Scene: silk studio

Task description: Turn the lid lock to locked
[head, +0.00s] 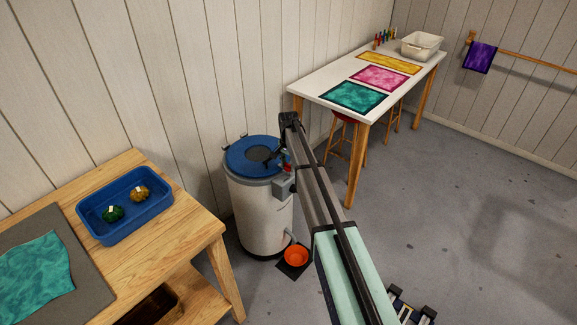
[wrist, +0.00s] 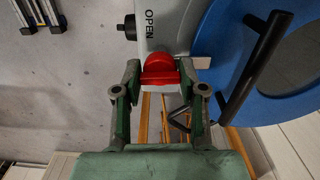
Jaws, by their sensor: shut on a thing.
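The lid lock is a red knob (wrist: 160,70) on a grey housing (wrist: 168,22) at the rim of the blue lid (wrist: 222,50). My gripper (wrist: 160,82) is shut on the knob, one finger on each side. The word OPEN is printed on the housing, above and left of the knob. I see no other label, and I cannot tell where the knob points. In the head view the blue lid (head: 240,150) lies on the white drum (head: 262,210). There a little red shows beside my arm, which hides most of the lock.
A black bar handle (wrist: 255,65) crosses the lid close to my right finger. A wooden table (head: 185,240) with a blue tray (head: 126,222) is at left. A white table (head: 335,85) stands behind.

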